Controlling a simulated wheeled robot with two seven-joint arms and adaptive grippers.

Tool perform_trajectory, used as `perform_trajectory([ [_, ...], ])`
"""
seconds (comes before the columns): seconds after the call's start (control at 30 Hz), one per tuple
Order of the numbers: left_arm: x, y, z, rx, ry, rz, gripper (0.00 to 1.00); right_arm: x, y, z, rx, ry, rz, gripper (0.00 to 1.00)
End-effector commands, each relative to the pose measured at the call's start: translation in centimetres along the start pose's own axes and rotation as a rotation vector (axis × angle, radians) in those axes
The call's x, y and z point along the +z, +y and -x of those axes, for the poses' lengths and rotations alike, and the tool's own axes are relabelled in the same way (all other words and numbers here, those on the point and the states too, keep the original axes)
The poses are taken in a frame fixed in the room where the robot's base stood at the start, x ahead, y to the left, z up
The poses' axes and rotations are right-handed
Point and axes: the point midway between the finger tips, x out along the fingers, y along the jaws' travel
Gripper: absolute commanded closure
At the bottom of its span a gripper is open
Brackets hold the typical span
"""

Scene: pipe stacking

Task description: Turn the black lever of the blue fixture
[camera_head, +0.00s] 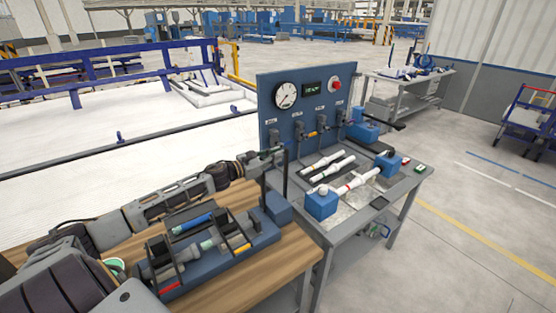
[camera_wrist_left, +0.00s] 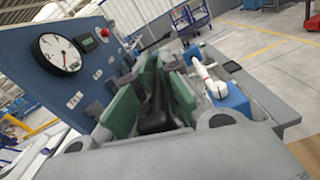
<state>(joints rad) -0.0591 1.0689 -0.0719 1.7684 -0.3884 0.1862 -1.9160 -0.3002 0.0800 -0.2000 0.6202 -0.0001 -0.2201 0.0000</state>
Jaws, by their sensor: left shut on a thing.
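My left gripper (camera_head: 272,154) reaches in from the left, in front of the blue gauge panel. In the left wrist view its green-padded fingers (camera_wrist_left: 155,100) are shut on a black lever (camera_wrist_left: 154,118), which lies between the pads. In the head view a thin black upright, apparently this lever (camera_head: 285,170), stands above a blue fixture block (camera_head: 278,208) at the edge of the wooden table. The gripper is at its upper end. The joint of lever and block is hard to make out. My right gripper is not in view.
The blue panel (camera_head: 307,88) with a round gauge (camera_head: 286,95) stands just behind the gripper. White pipes (camera_head: 333,168) and more blue blocks (camera_head: 321,204) are on the grey workbench to the right. A blue tray (camera_head: 262,238) with pipe parts sits on the wooden table (camera_head: 290,262).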

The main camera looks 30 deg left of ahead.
Motion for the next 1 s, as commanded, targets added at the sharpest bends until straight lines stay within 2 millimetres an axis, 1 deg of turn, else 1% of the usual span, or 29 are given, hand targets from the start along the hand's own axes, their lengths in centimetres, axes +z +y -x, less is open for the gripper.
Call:
perform_trajectory([
  [0.03, 0.0, 0.7, 0.0, 0.000, -0.002, 0.012, 1.00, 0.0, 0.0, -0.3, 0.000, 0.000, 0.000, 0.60],
  [0.2, -0.5, 2.3, 0.0, 0.000, -0.003, 0.083, 1.00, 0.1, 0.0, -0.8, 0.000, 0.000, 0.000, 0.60],
  [0.4, -0.9, 3.9, 0.0, -0.001, -0.003, 0.148, 1.00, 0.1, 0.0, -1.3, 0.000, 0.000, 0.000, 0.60],
  [0.77, -0.9, 4.2, 0.0, -0.001, -0.003, 0.163, 1.00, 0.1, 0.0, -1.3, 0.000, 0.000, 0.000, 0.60],
  [0.8, -0.9, 4.2, 0.0, -0.001, -0.003, 0.163, 0.91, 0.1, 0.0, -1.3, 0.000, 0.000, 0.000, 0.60],
  [0.9, -0.8, 4.2, 0.0, -0.001, -0.003, 0.163, 0.78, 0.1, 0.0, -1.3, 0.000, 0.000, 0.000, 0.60],
  [0.93, -0.8, 4.2, 0.0, -0.001, -0.003, 0.163, 0.74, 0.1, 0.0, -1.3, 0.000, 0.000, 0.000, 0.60],
  [1.0, -0.8, 4.2, 0.0, -0.001, -0.004, 0.163, 0.73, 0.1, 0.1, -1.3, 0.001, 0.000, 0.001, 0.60],
])
